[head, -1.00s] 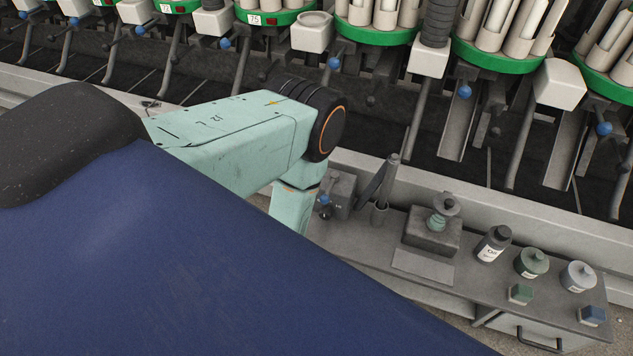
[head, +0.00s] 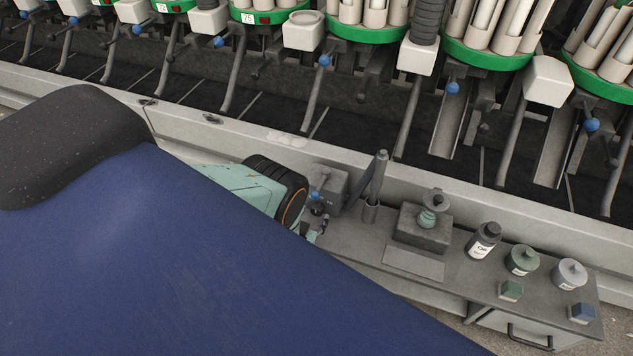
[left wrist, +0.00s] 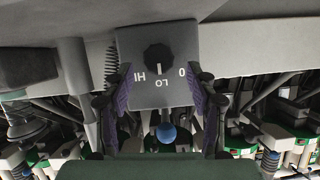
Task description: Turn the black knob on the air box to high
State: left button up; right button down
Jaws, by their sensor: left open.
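The grey air box (head: 330,178) stands at the left end of the bench in the head view, partly behind my left arm. In the left wrist view the air box face (left wrist: 178,96) shows the black knob (left wrist: 159,58) with upside-down labels: HI at left, LO below, 0 at right. A pale mark on the knob seems to point down toward LO. My left gripper (left wrist: 158,76) is open, its purple-padded fingers on either side of the box face, apart from the knob. It shows small and partly hidden in the head view (head: 316,232). My right gripper is not in view.
A blue ball (left wrist: 167,132) sits below the knob in the wrist view. On the bench (head: 462,282) stand an upright dark tool in a holder (head: 376,182), a block with a spool (head: 424,228), an oil bottle (head: 483,241) and tins. The winder's rail (head: 270,140) runs behind.

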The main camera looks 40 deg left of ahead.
aim_at(316, 212)
pick_arm(q)
jog(key=shift+b+x, duration=0.65)
jog(key=shift+x, duration=0.95)
jog(key=shift+d, duration=0.1)
jog(key=shift+c, duration=0.2)
jog(key=c, duration=1.1)
